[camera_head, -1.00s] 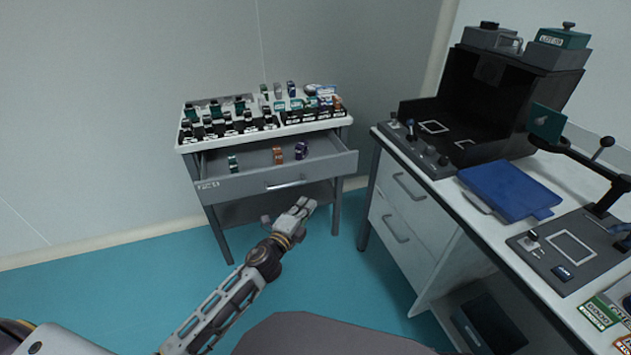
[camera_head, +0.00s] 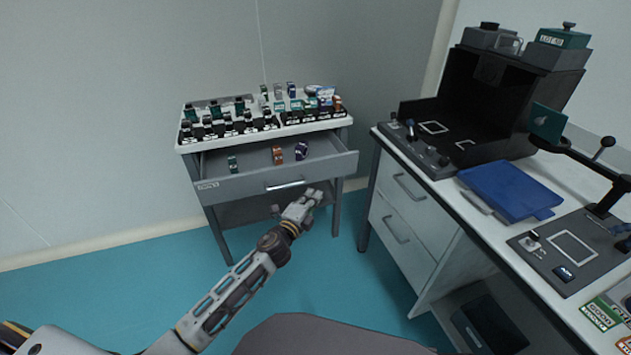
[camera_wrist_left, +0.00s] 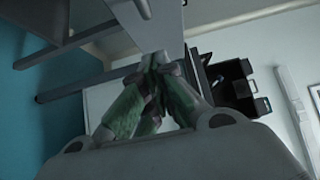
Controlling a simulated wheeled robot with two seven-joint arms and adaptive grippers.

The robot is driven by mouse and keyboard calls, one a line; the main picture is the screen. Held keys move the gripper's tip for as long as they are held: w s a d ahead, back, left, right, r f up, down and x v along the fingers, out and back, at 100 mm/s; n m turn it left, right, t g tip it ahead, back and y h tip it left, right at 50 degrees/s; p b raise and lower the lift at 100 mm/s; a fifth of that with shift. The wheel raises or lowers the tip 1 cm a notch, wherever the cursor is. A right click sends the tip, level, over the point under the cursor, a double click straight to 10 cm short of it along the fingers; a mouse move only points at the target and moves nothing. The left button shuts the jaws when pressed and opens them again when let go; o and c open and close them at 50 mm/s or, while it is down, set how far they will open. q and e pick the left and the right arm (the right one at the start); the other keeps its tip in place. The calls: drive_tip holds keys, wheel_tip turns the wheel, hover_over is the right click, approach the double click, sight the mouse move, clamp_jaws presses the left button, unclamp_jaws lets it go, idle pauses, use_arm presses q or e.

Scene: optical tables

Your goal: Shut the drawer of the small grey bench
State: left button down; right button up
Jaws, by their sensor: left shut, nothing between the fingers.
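The small grey bench (camera_head: 186,146) stands against the back wall in the head view. Its drawer (camera_head: 240,187) is pulled out toward me, with a bar handle (camera_head: 285,185) on its front. Several small coloured items lie in it, among them an orange one (camera_head: 278,155). My left gripper (camera_head: 314,196) is shut and empty. It appears just below and in front of the drawer's front, right of the handle; I cannot tell whether it touches. In the left wrist view the shut fingers (camera_wrist_left: 155,65) point toward a grey panel. My right gripper is not in view.
Racks of dark bottles (camera_head: 230,124) fill the bench top. A white bench with drawers (camera_head: 400,215) stands to the right, carrying a black hood (camera_head: 490,95) and a blue case (camera_head: 510,189). The teal floor (camera_head: 335,270) between them is clear.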

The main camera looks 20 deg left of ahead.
sight(321, 171)
use_arm(q)
drive_tip(key=shift+w+a+b, duration=0.2)
drive_tip(key=shift+w+b, duration=0.05)
drive_tip(key=shift+w, duration=1.1)
drive_tip(key=shift+w+a+b, duration=0.15)
drive_tip(key=shift+w+b, duration=0.05)
drive_tip(key=shift+w, duration=1.2)
drive_tip(key=shift+w+a+b, duration=0.2)
drive_tip(key=shift+w+b, duration=0.05)
drive_tip(key=shift+w, duration=1.1)
drive_tip(key=shift+w+a, duration=0.1)
drive_tip(key=shift+w, duration=0.05)
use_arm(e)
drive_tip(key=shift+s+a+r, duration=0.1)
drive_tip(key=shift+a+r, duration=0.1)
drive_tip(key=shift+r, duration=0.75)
use_arm(q)
drive_tip(key=shift+w+a, duration=0.1)
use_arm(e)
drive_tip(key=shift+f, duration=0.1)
